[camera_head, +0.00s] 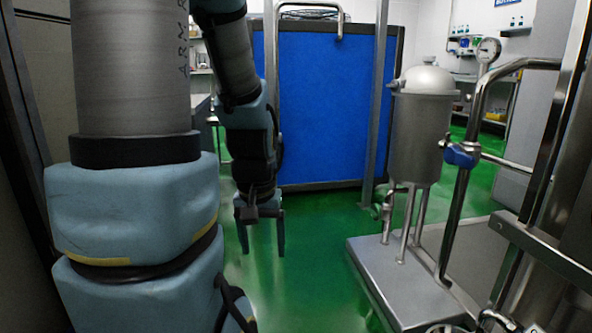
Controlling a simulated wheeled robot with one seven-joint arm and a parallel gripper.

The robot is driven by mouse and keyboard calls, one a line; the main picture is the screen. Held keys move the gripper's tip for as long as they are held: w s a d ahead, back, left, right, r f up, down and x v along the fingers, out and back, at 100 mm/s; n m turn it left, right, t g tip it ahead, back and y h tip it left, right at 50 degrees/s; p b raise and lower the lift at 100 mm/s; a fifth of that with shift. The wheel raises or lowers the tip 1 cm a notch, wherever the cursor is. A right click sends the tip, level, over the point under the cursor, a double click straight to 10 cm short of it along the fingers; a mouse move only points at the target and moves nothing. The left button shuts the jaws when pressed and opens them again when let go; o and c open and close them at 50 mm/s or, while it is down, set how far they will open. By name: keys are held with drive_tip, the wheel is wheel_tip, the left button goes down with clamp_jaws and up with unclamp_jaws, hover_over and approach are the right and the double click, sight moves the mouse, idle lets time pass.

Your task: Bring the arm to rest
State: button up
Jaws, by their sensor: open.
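My arm fills the left of the head view, with its links bent over and the forearm hanging down near the middle. My gripper (262,250) is at its lower end and points straight down. Its two fingers are apart, with only green floor seen between and below them. It holds nothing and touches nothing that I can see.
A blue panel (325,105) in a dark frame stands behind my gripper. To the right, a steel tank (418,140) stands on legs over a grey platform (405,290). Steel pipes with a blue-handled valve (461,155) crowd the right side. The green floor (310,250) between is clear.

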wheel_tip(320, 180, up, 38)
drive_tip(key=p, duration=3.7)
drive_tip(key=shift+p, duration=0.4)
